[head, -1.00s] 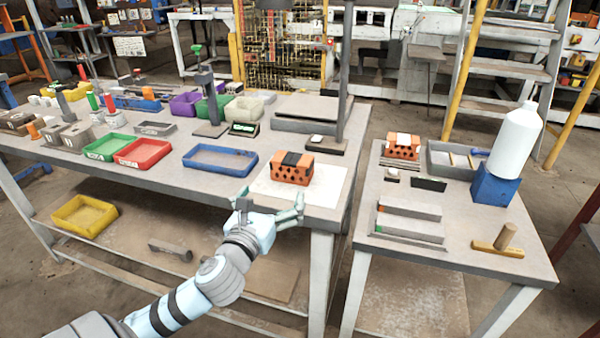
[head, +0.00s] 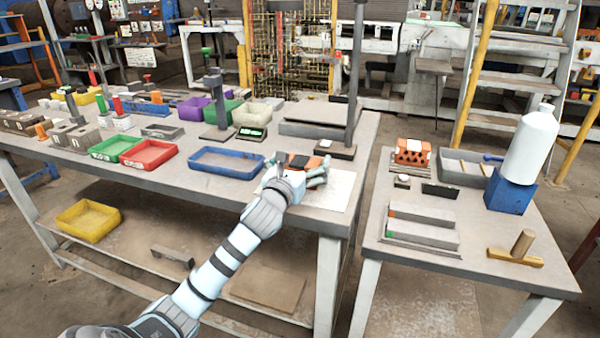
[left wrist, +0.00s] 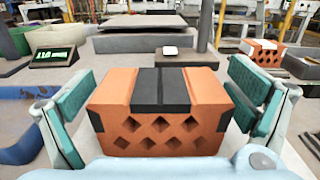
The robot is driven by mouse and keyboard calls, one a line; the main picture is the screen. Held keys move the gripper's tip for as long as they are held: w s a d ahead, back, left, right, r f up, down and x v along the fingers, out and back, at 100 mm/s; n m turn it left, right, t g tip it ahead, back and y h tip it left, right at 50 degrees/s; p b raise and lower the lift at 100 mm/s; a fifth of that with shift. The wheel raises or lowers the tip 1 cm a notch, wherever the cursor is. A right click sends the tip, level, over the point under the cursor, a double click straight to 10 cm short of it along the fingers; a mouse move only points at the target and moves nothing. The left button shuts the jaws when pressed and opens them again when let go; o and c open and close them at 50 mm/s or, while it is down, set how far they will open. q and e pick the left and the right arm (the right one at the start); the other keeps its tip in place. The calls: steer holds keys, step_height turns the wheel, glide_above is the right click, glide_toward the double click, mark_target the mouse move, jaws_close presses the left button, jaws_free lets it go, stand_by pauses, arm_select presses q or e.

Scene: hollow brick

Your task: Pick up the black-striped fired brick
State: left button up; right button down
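The black-striped fired brick (left wrist: 160,112) is orange with a black band over its top and diamond holes in its near face. It lies on a white sheet (head: 326,192) at the table's front right corner. In the head view the brick (head: 300,160) is mostly hidden behind my left gripper (head: 303,176). In the left wrist view the left gripper (left wrist: 160,105) is open, with one teal finger pad on each side of the brick and a gap at both sides. A second orange brick with a white stripe (head: 412,152) lies on the right table. My right gripper is not in view.
A blue tray (head: 226,175) lies left of the brick. A dark post (head: 355,80) on a base stands behind it, near a small scale (head: 250,134). The right table holds a white bottle (head: 531,145) on a blue block.

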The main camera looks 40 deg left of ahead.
arm_select(q)
steer(key=c, duration=1.2)
